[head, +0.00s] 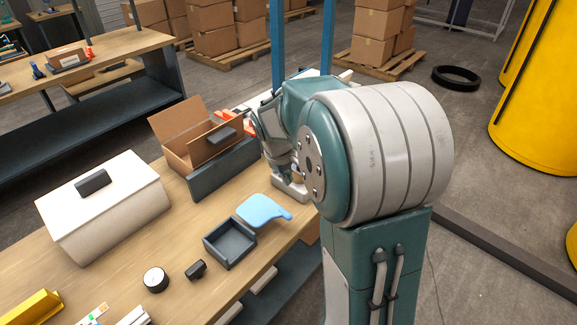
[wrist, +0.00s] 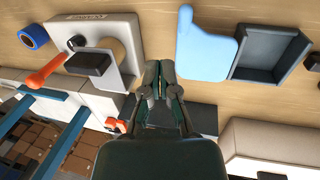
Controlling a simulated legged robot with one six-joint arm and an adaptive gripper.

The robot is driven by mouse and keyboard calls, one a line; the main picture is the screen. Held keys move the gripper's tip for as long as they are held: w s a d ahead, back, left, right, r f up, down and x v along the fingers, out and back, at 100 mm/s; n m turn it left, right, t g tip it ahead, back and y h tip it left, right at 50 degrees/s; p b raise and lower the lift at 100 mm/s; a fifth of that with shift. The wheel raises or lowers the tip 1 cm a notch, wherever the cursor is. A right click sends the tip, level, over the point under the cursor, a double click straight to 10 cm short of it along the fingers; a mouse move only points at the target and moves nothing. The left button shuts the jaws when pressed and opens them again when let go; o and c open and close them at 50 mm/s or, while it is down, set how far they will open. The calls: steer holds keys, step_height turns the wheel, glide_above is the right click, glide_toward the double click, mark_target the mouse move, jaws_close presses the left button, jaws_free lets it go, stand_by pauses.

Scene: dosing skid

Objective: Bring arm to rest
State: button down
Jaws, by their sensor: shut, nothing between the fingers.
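My gripper (wrist: 160,72) is shut and empty in the wrist view, with its two fingers together over the wooden bench. In the head view my arm is folded above the bench's right end, and it hides most of the gripper. In the wrist view a pale device with a dark block (wrist: 88,62) and an orange lever (wrist: 48,70) lies left of the fingers. A light-blue flat piece (wrist: 204,45) lies to their right; it also shows in the head view (head: 264,209). The fingers appear apart from both.
The wooden bench (head: 190,225) carries a dark open tray (head: 226,252), a white lidded box (head: 110,212), an open cardboard box (head: 173,151), a round black-and-white item (head: 156,280) and a small black block (head: 196,269). Blue posts (head: 277,45) stand behind my arm. Yellow drums (head: 540,100) stand at right.

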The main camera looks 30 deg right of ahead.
steer(key=s+a+r+m+t, duration=0.2)
steer(key=s+a+r, duration=0.7)
steer(key=s+r, duration=0.1)
steer(key=s+a+m+t+y, duration=0.2)
steer(key=s+a, duration=0.3)
steer(key=s, duration=0.5)
steer(key=shift+s+a+r+t, duration=0.2)
steer(key=shift+s+t, duration=0.2)
